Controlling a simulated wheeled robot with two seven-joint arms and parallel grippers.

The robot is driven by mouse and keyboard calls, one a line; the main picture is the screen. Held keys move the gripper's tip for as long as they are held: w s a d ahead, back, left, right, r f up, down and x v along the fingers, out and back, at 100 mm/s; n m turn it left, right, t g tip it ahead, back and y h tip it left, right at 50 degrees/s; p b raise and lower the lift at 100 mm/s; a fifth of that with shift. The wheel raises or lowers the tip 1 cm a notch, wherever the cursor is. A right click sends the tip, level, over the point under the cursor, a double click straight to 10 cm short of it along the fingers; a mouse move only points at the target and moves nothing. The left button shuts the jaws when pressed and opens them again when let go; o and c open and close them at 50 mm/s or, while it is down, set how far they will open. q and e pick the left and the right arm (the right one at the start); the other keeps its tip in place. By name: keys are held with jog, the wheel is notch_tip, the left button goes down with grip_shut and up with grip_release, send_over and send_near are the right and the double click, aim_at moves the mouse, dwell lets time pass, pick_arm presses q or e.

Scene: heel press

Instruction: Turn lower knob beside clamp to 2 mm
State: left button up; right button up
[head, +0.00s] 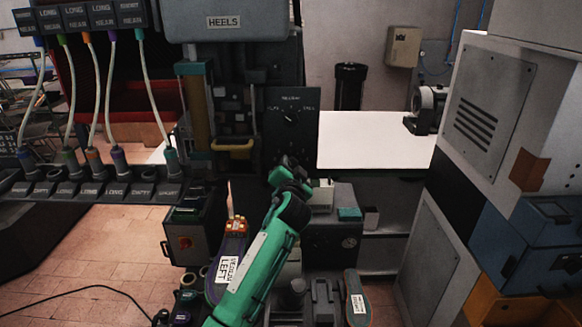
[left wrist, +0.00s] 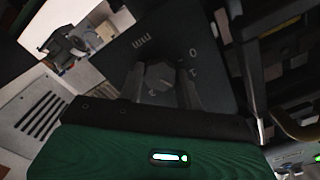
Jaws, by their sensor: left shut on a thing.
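A dark dial panel (head: 305,145) stands beside the press frame under the HEELS box. Its upper knob (head: 290,117) shows with small labels around it. My left gripper (head: 287,168) is at the lower part of this panel and hides the lower knob in the head view. In the left wrist view the dark lower knob (left wrist: 160,76) sits between the fingers of my left gripper (left wrist: 162,90), which is shut on it. The marks "mm", "0" and "1" show on the panel face (left wrist: 165,40); the knob's pointer is not clear. My right gripper is not in view.
The press frame (head: 195,110) with a yellow handle (head: 235,149) stands left of the panel. A white tabletop (head: 370,138) lies to the right, then a grey cabinet (head: 485,105). Shoes marked with labels, such as the purple one (head: 226,262), stand below near my arm.

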pick_arm(q)
jog(key=shift+r+m+p, duration=0.1)
jog(key=shift+m+p, duration=0.4)
jog(key=shift+m, duration=1.5)
jog(key=o, duration=1)
